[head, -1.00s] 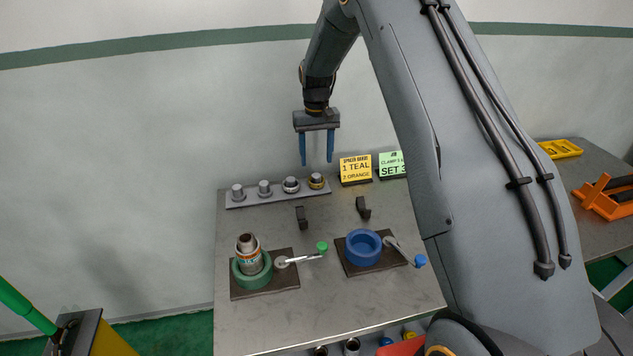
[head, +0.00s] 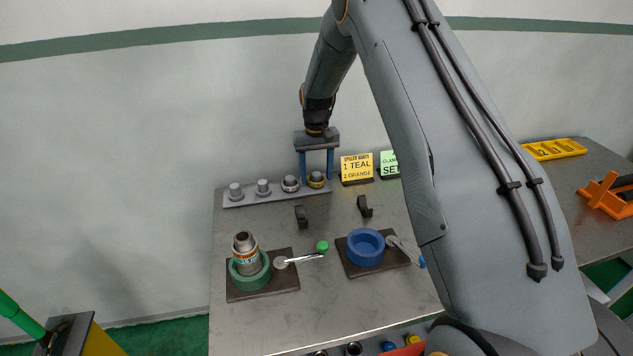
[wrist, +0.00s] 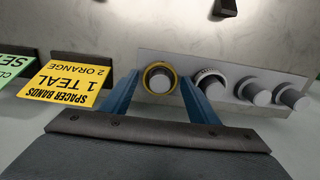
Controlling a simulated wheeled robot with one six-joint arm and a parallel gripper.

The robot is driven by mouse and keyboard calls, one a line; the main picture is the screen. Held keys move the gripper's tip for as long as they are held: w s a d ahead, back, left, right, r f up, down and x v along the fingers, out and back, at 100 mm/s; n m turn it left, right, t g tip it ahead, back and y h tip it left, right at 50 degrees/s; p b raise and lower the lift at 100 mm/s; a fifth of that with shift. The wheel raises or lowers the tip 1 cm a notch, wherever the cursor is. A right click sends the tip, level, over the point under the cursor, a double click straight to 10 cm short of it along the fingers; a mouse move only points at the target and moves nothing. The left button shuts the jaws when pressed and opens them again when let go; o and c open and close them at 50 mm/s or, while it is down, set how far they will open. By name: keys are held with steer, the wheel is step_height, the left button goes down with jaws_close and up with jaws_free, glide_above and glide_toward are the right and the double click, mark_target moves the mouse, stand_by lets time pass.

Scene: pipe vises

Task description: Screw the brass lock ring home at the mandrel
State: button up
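The brass lock ring (head: 317,185) sits around the right-end peg of the grey rack (head: 250,199); it also shows in the wrist view (wrist: 147,80). My gripper (head: 316,176) is over that peg, pointing down, its blue fingers on either side of the ring. In the wrist view my gripper (wrist: 160,82) looks open, with a small gap between each finger and the ring. A steel cylinder with orange and teal bands, which seems to be the mandrel (head: 246,258), stands in the green round vise (head: 254,281) at the bench's left.
A silver ring (head: 290,183) sits on the neighbouring peg; two further pegs look bare. A yellow sign (head: 357,167) reading "1 TEAL 2 ORANGE" and a green sign (head: 390,163) stand right of the rack. An empty blue vise (head: 366,246) and two black hooks (head: 301,216) are nearer.

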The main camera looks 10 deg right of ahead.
steer(key=c, duration=0.7)
steer(key=shift+r, duration=0.1)
steer(key=shift+c, duration=0.2)
steer(key=shift+r, duration=0.1)
steer(key=shift+r+p, duration=1)
steer(key=shift+r, duration=1.4)
